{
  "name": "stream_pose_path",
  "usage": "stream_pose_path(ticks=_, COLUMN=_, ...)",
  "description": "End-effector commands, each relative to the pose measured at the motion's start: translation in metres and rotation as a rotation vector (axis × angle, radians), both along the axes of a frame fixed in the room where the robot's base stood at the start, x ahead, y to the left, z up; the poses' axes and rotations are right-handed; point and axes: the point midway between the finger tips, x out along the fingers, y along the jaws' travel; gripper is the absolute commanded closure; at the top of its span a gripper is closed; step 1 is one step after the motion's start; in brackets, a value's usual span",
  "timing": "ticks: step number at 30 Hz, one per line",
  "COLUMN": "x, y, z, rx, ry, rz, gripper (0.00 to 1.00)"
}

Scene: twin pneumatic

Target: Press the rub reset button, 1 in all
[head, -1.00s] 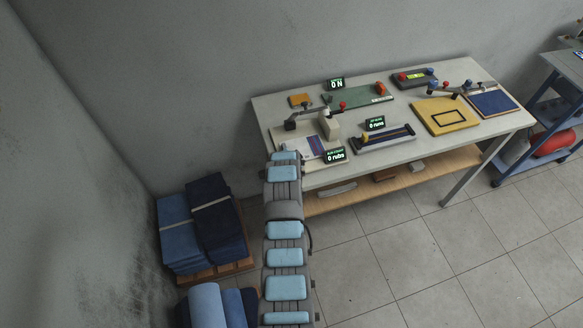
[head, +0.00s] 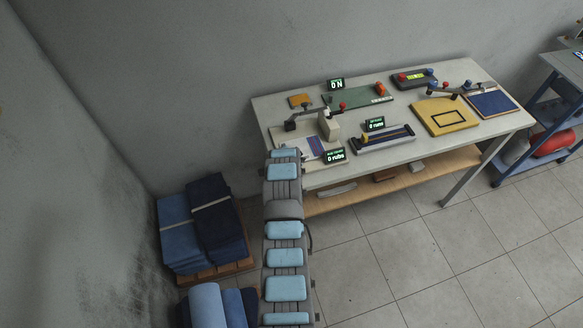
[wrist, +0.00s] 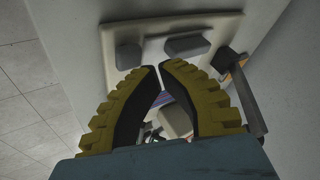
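My gripper (wrist: 157,68) shows in the wrist view with its yellow and black fingers brought together, the tips nearly touching and nothing held between them. In the head view my arm hides it at the table's left front corner. Beyond the tips is a cream base (wrist: 210,30) with two grey blocks, (wrist: 128,56) and (wrist: 187,46). The tips look apart from it, though the distance is hard to judge. I cannot pick out a rub reset button with certainty. Rub counters reading 0 rubs stand at the front left (head: 335,156) and the middle (head: 375,124).
A grey lever (wrist: 242,90) is close right of the fingers. Folded blue cloth (head: 205,225) is stacked left.

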Motion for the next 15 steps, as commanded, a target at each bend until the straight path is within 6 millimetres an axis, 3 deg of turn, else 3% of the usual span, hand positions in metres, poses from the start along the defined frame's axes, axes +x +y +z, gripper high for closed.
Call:
stream_pose_path(ticks=7, x=0.000, y=0.000, z=0.004, rx=0.000, ry=-0.001, rz=0.000, gripper=1.00)
stream_pose_path(ticks=15, x=0.001, y=0.000, z=0.024, rx=0.000, ry=-0.004, rz=0.000, gripper=1.00)
